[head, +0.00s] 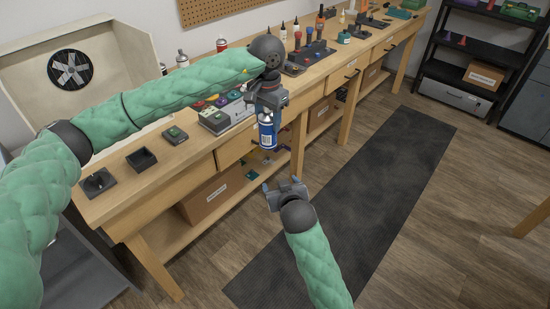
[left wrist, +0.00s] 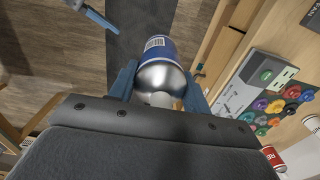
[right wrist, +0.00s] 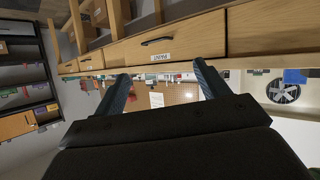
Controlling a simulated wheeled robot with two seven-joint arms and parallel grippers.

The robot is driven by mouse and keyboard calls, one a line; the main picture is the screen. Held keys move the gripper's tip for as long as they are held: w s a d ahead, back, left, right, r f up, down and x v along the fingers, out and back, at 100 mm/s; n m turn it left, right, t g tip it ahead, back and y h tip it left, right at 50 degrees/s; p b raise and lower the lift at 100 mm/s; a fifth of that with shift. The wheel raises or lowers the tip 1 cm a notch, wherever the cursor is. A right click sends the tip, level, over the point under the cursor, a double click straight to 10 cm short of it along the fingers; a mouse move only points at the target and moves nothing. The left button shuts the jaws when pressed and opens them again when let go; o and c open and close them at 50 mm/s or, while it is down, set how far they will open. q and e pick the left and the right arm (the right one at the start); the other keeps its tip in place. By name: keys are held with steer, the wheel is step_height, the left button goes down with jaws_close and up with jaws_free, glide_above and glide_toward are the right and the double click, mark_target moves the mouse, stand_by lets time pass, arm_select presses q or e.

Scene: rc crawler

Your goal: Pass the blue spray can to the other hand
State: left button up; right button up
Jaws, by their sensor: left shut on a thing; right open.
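The blue spray can (head: 267,132) hangs upright below my left gripper (head: 268,103), in front of the workbench edge in the head view. My left gripper is shut on the can near its top. In the left wrist view the can (left wrist: 160,62), with its silver shoulder, sits between the two fingers. My right gripper (head: 286,192) is open and empty, lower than the can and a little to its right in the head view. In the right wrist view nothing is between its fingers (right wrist: 160,85). A right fingertip also shows at the top left of the left wrist view.
The wooden workbench (head: 160,180) runs along behind the can, with drawers and a lower shelf holding cardboard boxes (head: 208,200). Its top carries a color box (head: 222,112), other spray cans (head: 182,58) and tools. Open floor with a dark mat (head: 350,200) lies to the right.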

mark_target(265, 131)
step_height(265, 131, up, 12)
steer(key=s+a+r+m+t+y, duration=0.1)
steer(key=a+t, duration=0.1)
steer(key=t, duration=0.3)
steer(key=x, duration=1.1)
steer(key=shift+w+a+f, duration=0.1)
steer(key=shift+w+f, duration=0.3)
steer(key=c, duration=1.2)
arm_select(q)
steer(key=o, duration=1.2)
steer(key=shift+c, duration=0.2)
arm_select(e)
steer(key=shift+o, duration=0.2)
